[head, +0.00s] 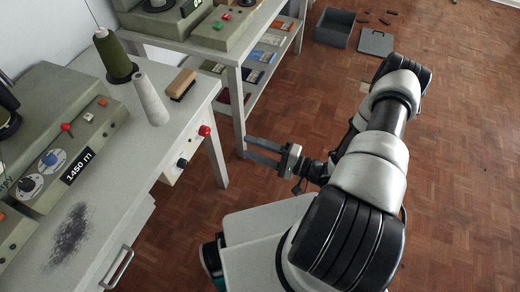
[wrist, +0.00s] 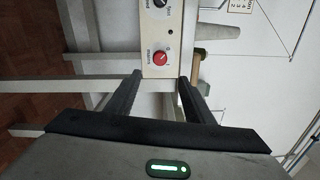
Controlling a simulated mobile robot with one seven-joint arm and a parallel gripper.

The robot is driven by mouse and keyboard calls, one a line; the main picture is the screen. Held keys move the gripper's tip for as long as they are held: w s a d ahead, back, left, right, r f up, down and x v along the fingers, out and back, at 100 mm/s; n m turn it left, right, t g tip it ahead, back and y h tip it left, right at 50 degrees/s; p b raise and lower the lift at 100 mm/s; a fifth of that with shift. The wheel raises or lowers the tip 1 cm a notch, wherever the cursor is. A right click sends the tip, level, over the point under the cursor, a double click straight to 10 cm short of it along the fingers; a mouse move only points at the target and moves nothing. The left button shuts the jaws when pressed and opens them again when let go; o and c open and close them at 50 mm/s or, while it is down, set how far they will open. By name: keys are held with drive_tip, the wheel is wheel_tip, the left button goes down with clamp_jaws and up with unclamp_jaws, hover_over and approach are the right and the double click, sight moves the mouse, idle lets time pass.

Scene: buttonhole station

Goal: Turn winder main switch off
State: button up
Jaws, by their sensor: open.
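A cream switch panel (head: 172,174) sits on the end of the near table, below its top. It carries a red rotary knob (head: 204,131) and a black knob (head: 182,163). In the wrist view the red knob (wrist: 159,58) lies between and just beyond my fingertips, with small marks around it too small to read surely. The black knob (wrist: 160,3) is at the top edge of that view. My gripper (head: 262,152) is open and empty, fingers pointing left at the panel, apart from it. It also shows in the wrist view (wrist: 160,77).
The winder (head: 75,145) with dials and a 1450 m label stands on the near table (head: 125,195). A green cone (head: 114,55), white cone (head: 150,100) and brush (head: 181,84) are on top. A shelf table (head: 240,58) stands behind.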

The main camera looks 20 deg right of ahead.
drive_tip(key=shift+v, duration=1.2)
drive_tip(key=shift+r, duration=0.1)
